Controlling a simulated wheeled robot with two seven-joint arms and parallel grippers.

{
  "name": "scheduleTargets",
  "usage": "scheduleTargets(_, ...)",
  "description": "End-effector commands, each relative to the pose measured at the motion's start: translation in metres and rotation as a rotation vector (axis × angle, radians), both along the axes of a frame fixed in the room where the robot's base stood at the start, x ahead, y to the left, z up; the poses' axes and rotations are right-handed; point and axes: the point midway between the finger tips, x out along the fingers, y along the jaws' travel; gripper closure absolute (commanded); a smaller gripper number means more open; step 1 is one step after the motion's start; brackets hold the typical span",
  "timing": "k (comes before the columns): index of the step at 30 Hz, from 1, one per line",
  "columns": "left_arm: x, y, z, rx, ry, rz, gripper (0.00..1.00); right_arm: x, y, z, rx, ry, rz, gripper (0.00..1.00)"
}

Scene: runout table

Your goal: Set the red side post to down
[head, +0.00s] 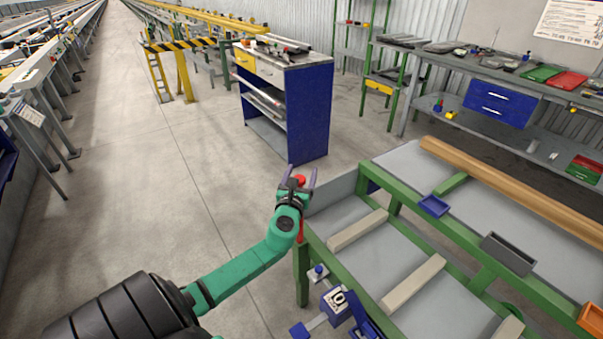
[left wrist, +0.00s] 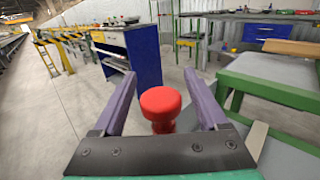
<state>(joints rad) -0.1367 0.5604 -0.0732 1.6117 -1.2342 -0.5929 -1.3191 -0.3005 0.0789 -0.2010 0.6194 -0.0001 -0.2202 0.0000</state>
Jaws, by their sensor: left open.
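The red side post (head: 300,180) has a round red cap and stands at the near left corner of the green-framed runout table (head: 318,245). In the left wrist view the red post (left wrist: 161,104) stands upright between the two purple fingers. My left gripper (head: 298,177) is open around the post's top, with a gap on both sides in the left wrist view (left wrist: 160,92). The post's lower part is mostly hidden by the gripper, though a red piece shows beside the table's corner. My right gripper is not in view.
Pale crossbars (head: 357,230) lie across the table, with a wooden beam (head: 510,188), a blue tray (head: 434,206) and a grey tray (head: 508,254). A blue device with a dial (head: 338,302) sits at the near edge. A blue cabinet (head: 308,110) stands behind.

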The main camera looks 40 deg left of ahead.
Motion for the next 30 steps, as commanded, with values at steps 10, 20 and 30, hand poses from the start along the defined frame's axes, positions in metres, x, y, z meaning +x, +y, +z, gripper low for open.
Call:
scheduleTargets(10, -0.0005, -0.0004, 0.0, -0.001, 0.0, 0.0, 1.0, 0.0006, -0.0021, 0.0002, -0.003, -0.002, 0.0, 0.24)
scheduleTargets(20, -0.0007, -0.0005, 0.0, -0.001, 0.0, 0.0, 1.0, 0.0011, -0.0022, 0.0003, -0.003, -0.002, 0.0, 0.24)
scheduleTargets(30, -0.0007, -0.0005, -0.0001, -0.001, 0.0, 0.0, 1.0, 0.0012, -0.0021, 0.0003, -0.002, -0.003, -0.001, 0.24)
